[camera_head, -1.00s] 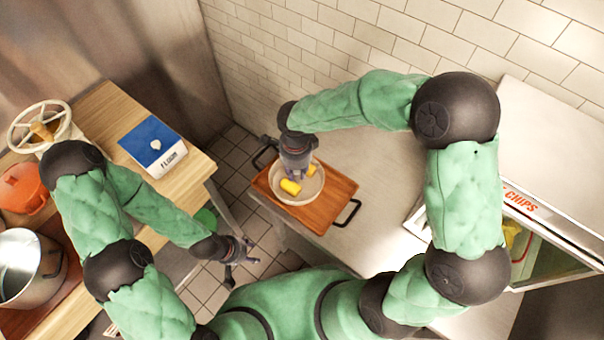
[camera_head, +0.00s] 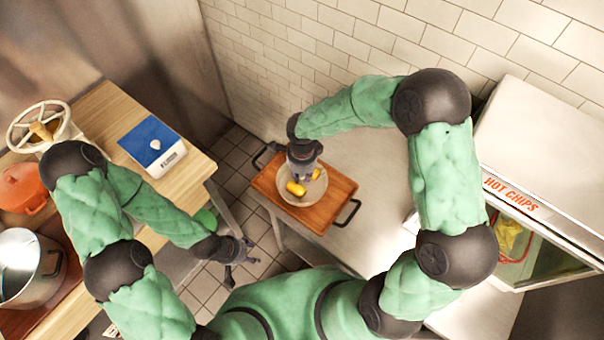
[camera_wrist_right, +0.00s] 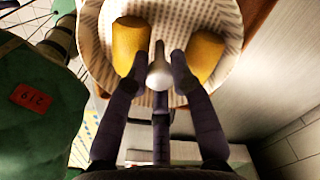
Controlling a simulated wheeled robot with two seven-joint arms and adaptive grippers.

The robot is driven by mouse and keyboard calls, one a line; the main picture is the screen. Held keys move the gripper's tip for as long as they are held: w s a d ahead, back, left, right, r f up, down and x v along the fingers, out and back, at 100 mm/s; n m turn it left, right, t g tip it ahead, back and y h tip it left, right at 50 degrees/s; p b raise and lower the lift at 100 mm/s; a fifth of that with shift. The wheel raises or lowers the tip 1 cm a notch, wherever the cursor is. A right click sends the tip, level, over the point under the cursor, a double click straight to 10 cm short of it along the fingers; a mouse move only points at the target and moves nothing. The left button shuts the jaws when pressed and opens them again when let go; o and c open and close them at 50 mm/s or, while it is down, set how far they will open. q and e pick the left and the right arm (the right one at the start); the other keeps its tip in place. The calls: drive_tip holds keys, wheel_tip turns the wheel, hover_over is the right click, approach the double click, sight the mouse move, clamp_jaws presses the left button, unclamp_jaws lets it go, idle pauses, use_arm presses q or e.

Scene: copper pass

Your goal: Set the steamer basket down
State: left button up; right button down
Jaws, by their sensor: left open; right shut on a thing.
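The steamer basket (camera_head: 310,201) is a pale round dish with a patterned inside, also in the right wrist view (camera_wrist_right: 193,14). It holds yellow pieces (camera_head: 296,188), two of them clear in the wrist view. My right gripper (camera_head: 303,176) points down over its middle and is shut on its pale central post (camera_wrist_right: 158,72). The basket is level over the wooden tray (camera_head: 340,193); I cannot tell whether it touches it. My left gripper (camera_head: 246,250) is open and empty, low over the floor gap, well away from the basket.
The tray, with dark handles (camera_head: 348,212), lies on a steel counter (camera_head: 370,165) by the tiled wall. A hot chips cabinet (camera_head: 515,195) stands right. The left wooden counter (camera_head: 105,110) bears a flour box (camera_head: 153,143), an orange pot (camera_head: 22,187) and a steel pot (camera_head: 25,265).

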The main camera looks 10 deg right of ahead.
drive_tip(key=c, duration=1.1)
unclamp_jaws()
drive_tip(key=shift+f, duration=0.1)
drive_tip(key=shift+w+r, duration=0.1)
drive_tip(key=shift+r, duration=0.45)
wheel_tip(320, 180, up, 11)
drive_tip(key=shift+r+p, duration=0.1)
drive_tip(key=shift+p, duration=0.45)
